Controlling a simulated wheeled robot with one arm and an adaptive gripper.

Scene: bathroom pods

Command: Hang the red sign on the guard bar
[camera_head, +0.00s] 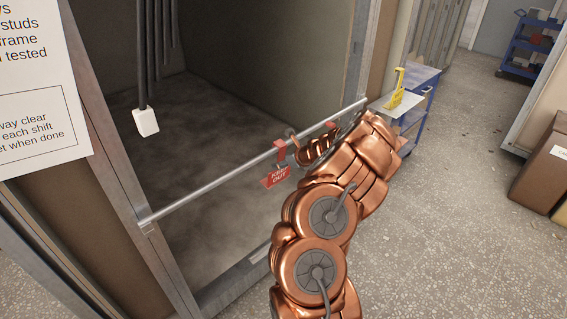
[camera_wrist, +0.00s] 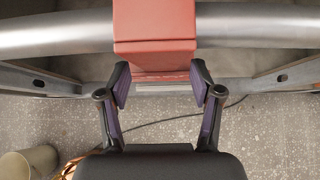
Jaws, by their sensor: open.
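The red sign (camera_head: 277,178) with white lettering hangs at the guard bar (camera_head: 215,185) in the head view, its strap reaching up over the bar. In the wrist view the red strap (camera_wrist: 155,25) lies across the grey bar (camera_wrist: 60,36). My gripper (camera_wrist: 160,80) is open, with one dark finger on each side just below the strap's lower edge. The fingers look apart from the red part. In the head view my copper arm hides most of the gripper beside the sign.
The bar spans the opening of a pod with a dark floor (camera_head: 190,150). A white block (camera_head: 145,122) hangs inside on dark lines. A small red piece (camera_head: 331,125) shows farther along the bar.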

